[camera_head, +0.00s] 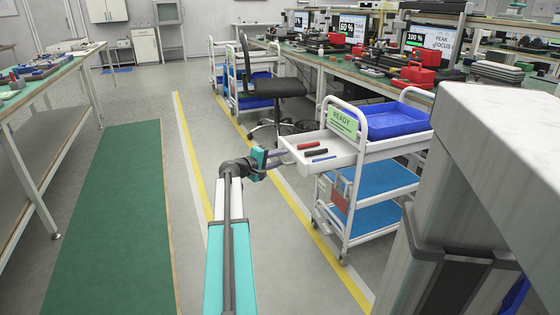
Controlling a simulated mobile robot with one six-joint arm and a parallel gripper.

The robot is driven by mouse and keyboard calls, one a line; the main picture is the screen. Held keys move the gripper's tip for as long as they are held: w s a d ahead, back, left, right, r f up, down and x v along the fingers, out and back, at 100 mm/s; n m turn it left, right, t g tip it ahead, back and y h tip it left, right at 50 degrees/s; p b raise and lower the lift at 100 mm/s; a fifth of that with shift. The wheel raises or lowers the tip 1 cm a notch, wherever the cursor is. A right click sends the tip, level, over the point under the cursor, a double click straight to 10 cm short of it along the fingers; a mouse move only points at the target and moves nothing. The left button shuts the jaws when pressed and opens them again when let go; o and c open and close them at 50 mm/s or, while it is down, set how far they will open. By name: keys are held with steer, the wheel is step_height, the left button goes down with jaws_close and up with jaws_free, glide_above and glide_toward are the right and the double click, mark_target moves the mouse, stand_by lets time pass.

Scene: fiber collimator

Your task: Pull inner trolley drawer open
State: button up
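The white trolley (345,244) stands right of centre, with blue trays on its shelves. Its white drawer (341,155) sticks out to the left from under the top level, pulled out at least partly. A red tool (308,145), a dark tool (316,152) and a blue tool (324,159) lie in it. My gripper (280,158) is at the drawer's left front end, by the handle. It is small in the view, and I cannot tell whether its fingers are closed on the handle.
A green "READY" sign (342,123) is on the trolley's end, above the drawer. A black chair (279,88) stands behind the drawer. A grey-white block (515,140) fills the right foreground. The green floor mat (110,215) and the aisle to the left are clear.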

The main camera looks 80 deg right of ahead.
steer(key=p+v, duration=0.3)
steer(key=v, duration=1)
steer(key=shift+a, duration=0.4)
steer(key=shift+w+r, duration=0.15)
steer(key=shift+w, duration=0.05)
